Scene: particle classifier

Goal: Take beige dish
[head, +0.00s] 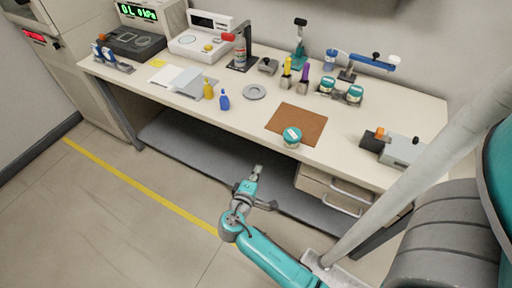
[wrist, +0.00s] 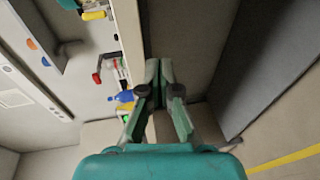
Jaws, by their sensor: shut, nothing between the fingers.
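A small round shallow dish (head: 254,92) lies flat near the middle of the workbench; it looks pale grey, and I see no clearly beige dish. It appears empty. My gripper (head: 258,169) is in front of the bench, below the tabletop edge and well apart from the dish. In the wrist view my gripper (wrist: 159,66) has its fingers together with nothing between them. I cannot make out the dish in the wrist view.
A drawer unit (head: 331,189) sits below.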

